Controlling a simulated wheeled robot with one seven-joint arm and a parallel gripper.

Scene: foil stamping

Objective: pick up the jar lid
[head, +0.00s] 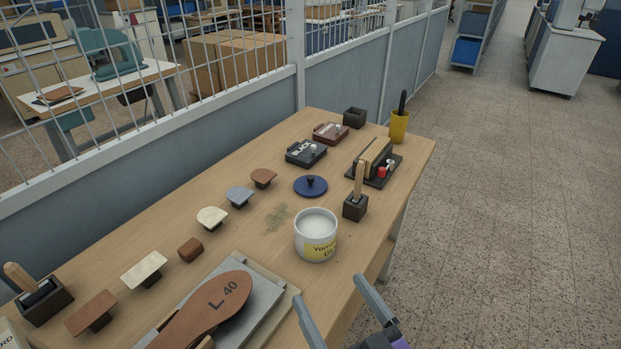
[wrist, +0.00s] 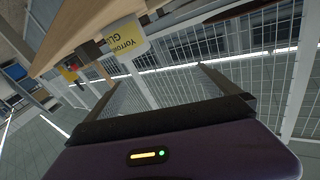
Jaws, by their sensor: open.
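The jar lid (head: 311,186) is a flat dark blue disc with a dark knob on top. It lies on the wooden table just behind the jar (head: 316,238), which is open, white and yellow-labelled. The jar also shows in the wrist view (wrist: 128,38), where I cannot make out the lid. My gripper (head: 328,289) is open and empty at the front edge of the table. It is nearer than the jar and well apart from the lid.
A dark holder (head: 355,207) with an upright wooden handle stands right of the lid. Black (head: 306,153) and brown ink pads lie behind it. Several stamp-like pieces line the left, with a leather sole (head: 212,308) in front. A mesh fence runs along the far side.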

